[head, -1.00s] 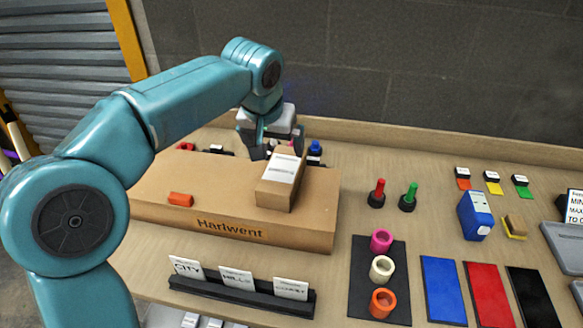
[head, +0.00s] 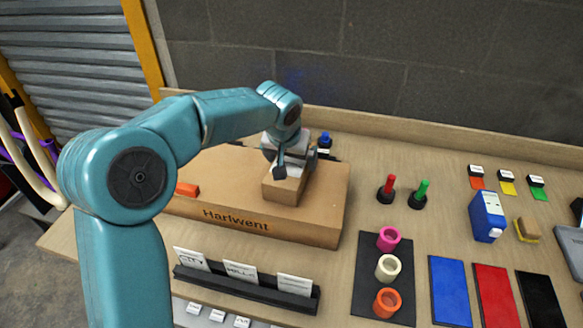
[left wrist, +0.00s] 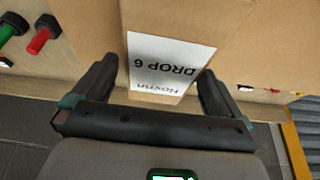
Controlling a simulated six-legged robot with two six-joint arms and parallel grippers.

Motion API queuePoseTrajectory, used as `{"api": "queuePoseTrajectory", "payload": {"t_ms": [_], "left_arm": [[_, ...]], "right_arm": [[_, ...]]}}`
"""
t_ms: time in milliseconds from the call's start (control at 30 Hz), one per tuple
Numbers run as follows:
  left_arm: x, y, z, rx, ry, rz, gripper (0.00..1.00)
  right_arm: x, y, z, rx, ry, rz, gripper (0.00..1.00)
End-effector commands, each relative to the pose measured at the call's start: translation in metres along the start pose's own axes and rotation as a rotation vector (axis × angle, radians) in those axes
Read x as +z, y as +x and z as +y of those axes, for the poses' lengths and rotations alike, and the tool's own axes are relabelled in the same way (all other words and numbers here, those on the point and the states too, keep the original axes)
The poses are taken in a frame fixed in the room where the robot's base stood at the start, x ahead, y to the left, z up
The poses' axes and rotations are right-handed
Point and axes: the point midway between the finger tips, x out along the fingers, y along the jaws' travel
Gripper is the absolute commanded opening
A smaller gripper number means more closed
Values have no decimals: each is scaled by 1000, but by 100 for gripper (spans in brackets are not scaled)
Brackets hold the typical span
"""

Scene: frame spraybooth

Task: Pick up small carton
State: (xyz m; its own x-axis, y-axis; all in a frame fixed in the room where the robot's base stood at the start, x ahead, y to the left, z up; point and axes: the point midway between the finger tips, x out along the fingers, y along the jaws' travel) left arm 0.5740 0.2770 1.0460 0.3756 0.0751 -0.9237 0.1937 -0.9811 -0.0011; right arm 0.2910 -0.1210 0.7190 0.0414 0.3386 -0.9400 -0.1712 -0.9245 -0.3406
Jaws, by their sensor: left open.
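The small carton (head: 284,190) is a brown box lying on top of the large Harlwent box (head: 325,205). In the left wrist view the small carton (left wrist: 150,98) shows a white label reading "DROP 6". My left gripper (head: 291,168) is over the carton and hides part of it in the head view. In the left wrist view, the open fingers of my left gripper (left wrist: 158,70) stand on either side of the carton's labelled face. I cannot tell whether either finger touches it. My right gripper is not in view.
An orange block (head: 187,189) lies on the large box to the left. Red (head: 387,187) and green (head: 420,193) pegs stand to the right. A black card holder (head: 245,288) is in front. A wall stands behind the bench.

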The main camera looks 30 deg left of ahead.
Motion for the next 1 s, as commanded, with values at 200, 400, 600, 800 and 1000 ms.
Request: {"api": "queuePoseTrajectory", "payload": {"t_ms": [200, 400, 600, 800, 1000], "left_arm": [[0, 35, -2, -1, -1, -4, 100], [0, 47, -2, -1, -1, 0, 100], [0, 46, -2, -1, -1, 0, 80], [-1, 45, -2, 0, -1, 2, 45], [-2, 43, -2, 0, -1, 3, 45]], "right_arm": [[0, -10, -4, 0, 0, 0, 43], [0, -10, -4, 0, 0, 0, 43], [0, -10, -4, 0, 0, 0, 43], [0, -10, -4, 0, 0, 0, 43], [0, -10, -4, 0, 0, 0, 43]]}}
